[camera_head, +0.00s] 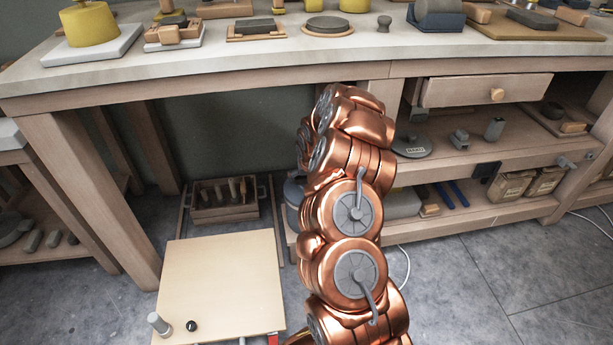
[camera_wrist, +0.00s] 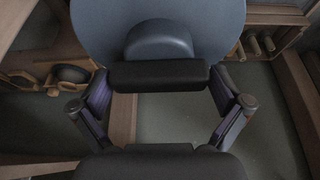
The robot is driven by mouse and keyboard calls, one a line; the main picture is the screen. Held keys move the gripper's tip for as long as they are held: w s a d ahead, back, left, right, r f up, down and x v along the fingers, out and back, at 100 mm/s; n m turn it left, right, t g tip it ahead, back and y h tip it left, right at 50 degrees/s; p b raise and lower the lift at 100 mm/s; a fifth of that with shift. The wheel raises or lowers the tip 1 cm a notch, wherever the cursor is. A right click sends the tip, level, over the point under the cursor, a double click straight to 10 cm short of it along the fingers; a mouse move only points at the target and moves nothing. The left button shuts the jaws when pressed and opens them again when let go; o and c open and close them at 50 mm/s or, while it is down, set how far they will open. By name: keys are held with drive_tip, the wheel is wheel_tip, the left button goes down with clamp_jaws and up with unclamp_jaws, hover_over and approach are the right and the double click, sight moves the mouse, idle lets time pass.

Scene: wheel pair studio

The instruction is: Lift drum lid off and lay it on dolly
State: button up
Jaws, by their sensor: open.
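In the wrist view, a round blue-grey disc (camera_wrist: 92,22), which looks like the drum lid, carries a rounded raised handle (camera_wrist: 158,38). My gripper (camera_wrist: 160,113) is open, with dark pads above and below an empty gap. The upper pad overlaps the lower edge of the handle in the picture; I cannot tell whether they touch. In the head view, part of a blue-grey drum (camera_head: 292,190) shows under the bench, mostly hidden behind my copper arm. My gripper is hidden there too. I cannot make out the dolly for certain.
A low pale board (camera_head: 220,275) bears a grey cylinder and a black knob. A wooden crate (camera_head: 225,212) stands behind it. The bench (camera_head: 190,75) overhangs the drum. A shelf (camera_head: 455,165) with tools is right of my arm. Bare floor (camera_head: 460,270) lies lower right.

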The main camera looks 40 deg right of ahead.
drive_tip(key=shift+c, duration=0.2)
drive_tip(key=c, duration=0.9)
